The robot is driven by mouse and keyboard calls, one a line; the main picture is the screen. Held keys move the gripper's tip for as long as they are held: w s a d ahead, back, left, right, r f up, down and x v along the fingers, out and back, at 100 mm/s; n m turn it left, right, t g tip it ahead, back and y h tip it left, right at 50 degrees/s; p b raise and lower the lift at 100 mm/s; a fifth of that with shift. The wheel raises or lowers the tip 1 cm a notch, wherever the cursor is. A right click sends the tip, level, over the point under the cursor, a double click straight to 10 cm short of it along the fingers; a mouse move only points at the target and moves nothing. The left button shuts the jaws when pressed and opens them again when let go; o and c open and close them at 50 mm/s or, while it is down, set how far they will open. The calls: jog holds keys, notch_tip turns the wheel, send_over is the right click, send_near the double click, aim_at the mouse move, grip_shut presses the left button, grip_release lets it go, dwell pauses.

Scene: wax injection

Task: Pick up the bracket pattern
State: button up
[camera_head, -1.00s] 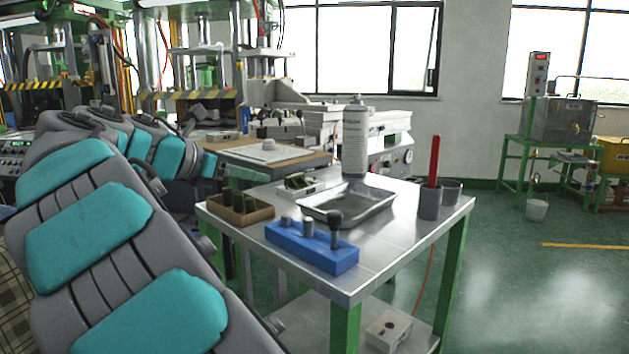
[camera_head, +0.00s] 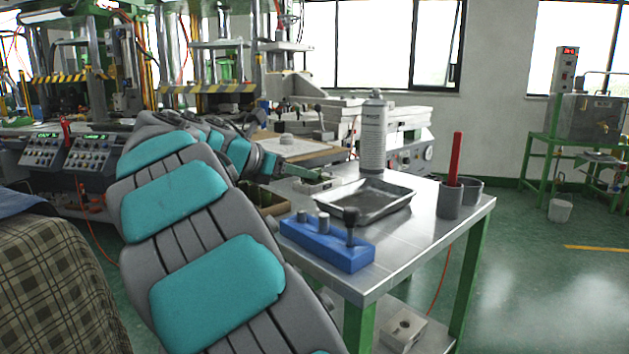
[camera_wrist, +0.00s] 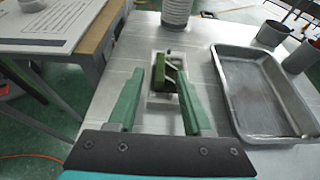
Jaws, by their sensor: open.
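The bracket pattern (camera_wrist: 159,73) is a dark green wax piece in the wrist view. It sits in an open light grey mould block (camera_wrist: 160,101) on the metal table, ahead of my gripper. My gripper (camera_wrist: 160,74) is open, with its two green fingers on either side of the pattern and a gap showing on each side. I cannot tell how far above the block the fingertips are. In the head view my gripper (camera_head: 300,173) reaches over the mould block (camera_head: 318,186), and the pattern is hard to make out there.
A metal tray (camera_head: 365,203) lies right of the block, with a spray can (camera_head: 373,140) behind. A blue block with pegs (camera_head: 327,243) stands at the front. A wooden box (camera_head: 268,200) is partly hidden by my arm. Grey cups (camera_head: 450,201) stand at the right edge.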

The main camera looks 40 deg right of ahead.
grip_shut()
dwell(0.4)
jog(key=shift+r, duration=0.15)
